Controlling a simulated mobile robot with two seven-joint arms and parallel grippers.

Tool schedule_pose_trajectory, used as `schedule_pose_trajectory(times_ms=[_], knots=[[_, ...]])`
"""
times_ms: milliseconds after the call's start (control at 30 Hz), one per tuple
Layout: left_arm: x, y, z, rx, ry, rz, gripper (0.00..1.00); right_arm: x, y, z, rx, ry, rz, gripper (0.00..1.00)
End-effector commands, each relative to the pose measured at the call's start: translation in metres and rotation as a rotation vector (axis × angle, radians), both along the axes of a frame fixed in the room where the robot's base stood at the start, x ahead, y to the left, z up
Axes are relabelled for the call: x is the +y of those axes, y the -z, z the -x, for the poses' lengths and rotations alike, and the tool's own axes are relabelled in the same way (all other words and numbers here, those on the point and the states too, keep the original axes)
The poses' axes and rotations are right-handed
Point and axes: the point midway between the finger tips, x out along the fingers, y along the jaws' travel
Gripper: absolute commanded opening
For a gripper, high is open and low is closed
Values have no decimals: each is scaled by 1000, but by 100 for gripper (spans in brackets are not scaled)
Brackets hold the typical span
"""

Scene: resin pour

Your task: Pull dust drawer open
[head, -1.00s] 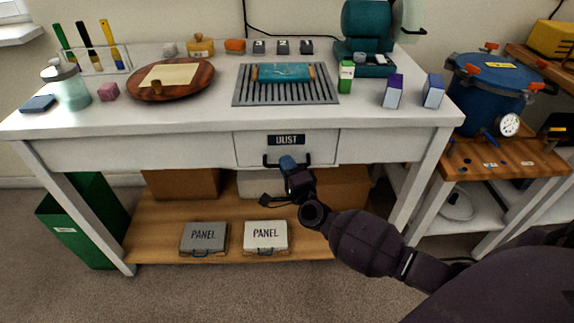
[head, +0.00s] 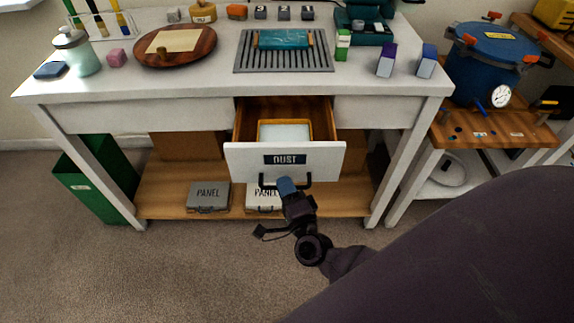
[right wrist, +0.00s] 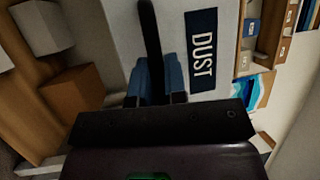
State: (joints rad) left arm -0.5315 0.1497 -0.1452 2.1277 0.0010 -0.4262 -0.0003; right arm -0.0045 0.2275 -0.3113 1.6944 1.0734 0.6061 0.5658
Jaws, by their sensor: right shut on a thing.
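The dust drawer (head: 240,158) stands pulled out of the white workbench in the head view. Its white front carries a black DUST label, which also shows in the right wrist view (right wrist: 201,50). A shallow tray with a pale inside and yellowish rim (head: 262,131) lies in the drawer's wooden interior. My right gripper (head: 286,186) is at the drawer's black handle (head: 303,185), its blue fingers shut on the bar. The right wrist view shows the fingers (right wrist: 157,78) on both sides of the dark handle (right wrist: 150,30). My left gripper is out of view.
On the workbench (head: 200,85) are a round wooden board (head: 205,52), a slotted grey plate (head: 245,63) and small boxes. Below, two PANEL cases, one grey (head: 208,197), rest on the shelf. A blue pot (head: 480,65) stands on the right side table. Carpet in front is clear.

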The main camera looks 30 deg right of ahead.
Motion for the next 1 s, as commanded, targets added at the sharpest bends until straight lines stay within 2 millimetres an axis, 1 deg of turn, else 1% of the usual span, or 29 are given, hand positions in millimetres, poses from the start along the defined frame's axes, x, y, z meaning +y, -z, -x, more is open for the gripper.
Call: schedule_pose_trajectory(times_ms=[33, 100, 300, 467, 767, 800, 900, 933, 1000], knots=[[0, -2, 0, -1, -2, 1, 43, 4, -1, 7, 0, 1, -1, 0], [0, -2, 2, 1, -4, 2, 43, 9, -1, 15, 0, 1, -1, 0], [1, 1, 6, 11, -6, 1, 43, 17, 0, 28, 0, 0, -1, 0], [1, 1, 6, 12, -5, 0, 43, 19, 0, 32, 0, 0, 0, 0], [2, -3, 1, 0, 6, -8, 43, 19, 0, 32, 0, 0, 1, 0], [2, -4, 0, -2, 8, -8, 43, 19, 0, 32, 0, 0, 1, 19], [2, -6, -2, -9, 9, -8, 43, 19, 0, 32, 0, 0, 1, 34], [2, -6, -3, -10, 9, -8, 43, 19, 0, 32, 0, 0, 1, 36], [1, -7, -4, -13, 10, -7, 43, 19, 0, 31, 0, 0, 1, 36]])
